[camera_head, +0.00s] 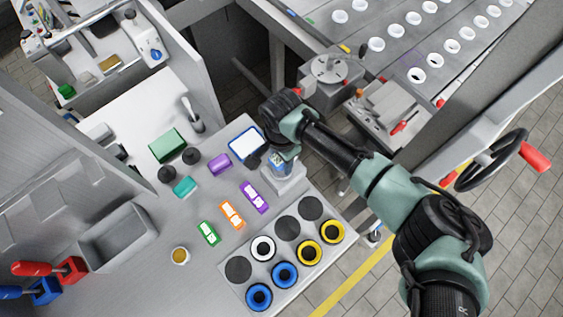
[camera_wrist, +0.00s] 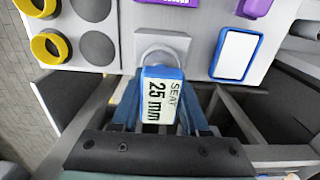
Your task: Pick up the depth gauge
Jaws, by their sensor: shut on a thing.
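The depth gauge (camera_wrist: 160,98) is a small block with a blue edge and a pale label reading "SEAT 25 mm" in the wrist view. My gripper (camera_wrist: 161,88) has its blue fingers on either side of it, shut on it. In the head view my gripper (camera_head: 280,158) is at the right edge of the bench, above a light grey stand (camera_head: 290,184). The gauge is mostly hidden there by my wrist. The stand also shows just beyond the gauge in the wrist view (camera_wrist: 163,41). I cannot tell whether the gauge touches it.
A tray (camera_head: 330,249) with blue, yellow and white rings and dark discs lies at the bench front. A blue-framed white panel (camera_head: 246,144) and purple, orange and green pieces (camera_head: 231,215) lie left of my gripper. A grey bin (camera_head: 120,236) stands left.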

